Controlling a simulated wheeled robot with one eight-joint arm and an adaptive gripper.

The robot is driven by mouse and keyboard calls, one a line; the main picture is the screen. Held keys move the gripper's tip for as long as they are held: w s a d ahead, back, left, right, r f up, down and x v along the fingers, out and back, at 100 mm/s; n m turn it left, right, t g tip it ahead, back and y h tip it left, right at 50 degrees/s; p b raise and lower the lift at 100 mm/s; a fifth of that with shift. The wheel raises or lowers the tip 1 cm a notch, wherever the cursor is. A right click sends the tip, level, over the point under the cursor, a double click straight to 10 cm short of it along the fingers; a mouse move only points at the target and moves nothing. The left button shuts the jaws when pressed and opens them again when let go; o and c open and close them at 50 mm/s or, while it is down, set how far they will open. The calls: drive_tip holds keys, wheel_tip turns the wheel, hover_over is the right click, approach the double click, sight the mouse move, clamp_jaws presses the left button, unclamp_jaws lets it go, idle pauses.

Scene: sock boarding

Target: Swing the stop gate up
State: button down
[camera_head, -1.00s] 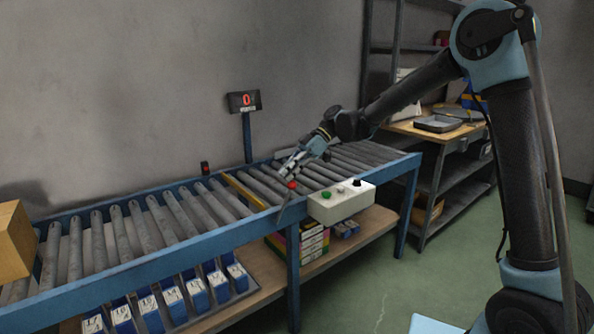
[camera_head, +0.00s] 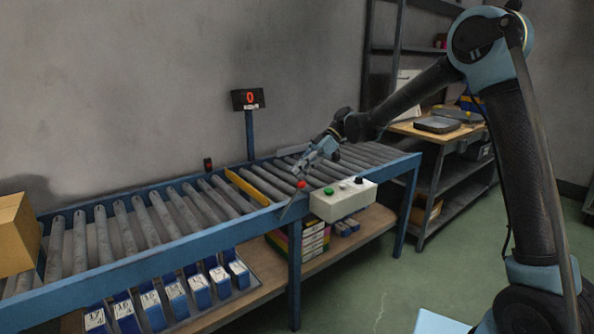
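The stop gate (camera_head: 247,188) is a narrow yellow bar lying across the conveyor between rollers, near its middle. A thin grey lever (camera_head: 290,204) with a red knob (camera_head: 300,184) stands at the conveyor's front rail, to the right of the gate, leaning right. My gripper (camera_head: 303,174) reaches down from the upper right with its fingertips just above or at the red knob. The fingers are too small here to tell whether they are open, shut or touching the knob.
A white control box (camera_head: 343,200) with green and black buttons sits on the front rail right of the lever. A cardboard box (camera_head: 15,235) stands at the conveyor's left end. A display post (camera_head: 249,133) rises behind. The rollers between box and gate are clear.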

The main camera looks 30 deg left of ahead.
drive_tip(key=shift+w+d+f, duration=0.25)
drive_tip(key=shift+w+f, duration=0.15)
drive_tip(key=shift+w, duration=0.15)
drive_tip(key=a+v, duration=0.1)
drive_tip(key=v, duration=0.8)
drive_tip(key=shift+w, duration=0.2)
drive_tip(key=shift+r, duration=0.1)
